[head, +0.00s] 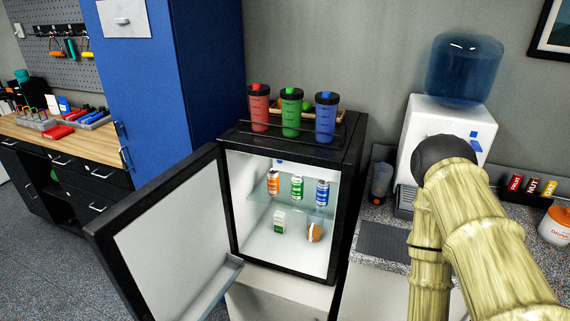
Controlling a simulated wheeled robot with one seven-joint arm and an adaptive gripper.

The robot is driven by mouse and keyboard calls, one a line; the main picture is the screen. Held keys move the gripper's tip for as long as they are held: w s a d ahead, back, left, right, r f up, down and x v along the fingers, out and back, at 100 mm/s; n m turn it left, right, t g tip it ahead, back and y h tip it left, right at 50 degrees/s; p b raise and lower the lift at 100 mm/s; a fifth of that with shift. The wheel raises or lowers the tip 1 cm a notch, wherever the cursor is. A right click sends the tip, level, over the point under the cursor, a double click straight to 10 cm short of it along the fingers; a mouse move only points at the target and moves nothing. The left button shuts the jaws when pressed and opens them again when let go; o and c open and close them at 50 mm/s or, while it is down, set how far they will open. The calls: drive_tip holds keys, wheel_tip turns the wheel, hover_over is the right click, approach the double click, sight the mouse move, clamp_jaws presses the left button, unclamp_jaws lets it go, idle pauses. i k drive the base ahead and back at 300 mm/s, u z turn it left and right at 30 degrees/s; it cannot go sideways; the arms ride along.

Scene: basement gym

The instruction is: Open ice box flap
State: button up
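A small black fridge (348,165) stands at the middle with its door (165,235) swung wide open to the left. Its white interior faces me. At the top inside is a pale area with a small blue mark (280,161). This may be the ice box front, but I cannot make out the flap's edges or whether it is open. My pale, wood-patterned arm rises at the right, in front of the counter and water dispenser. My gripper is not visible in the head view.
A glass shelf (263,196) holds several cans; a carton (279,222) and a brown item (314,232) sit below. Shaker bottles (291,114) stand in a rack on top. A water dispenser (417,124) is to the right, a blue cabinet (150,75) to the left.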

sight(297, 169)
drive_tip(key=u, duration=0.75)
drive_tip(key=i, duration=0.6)
drive_tip(key=z, duration=0.65)
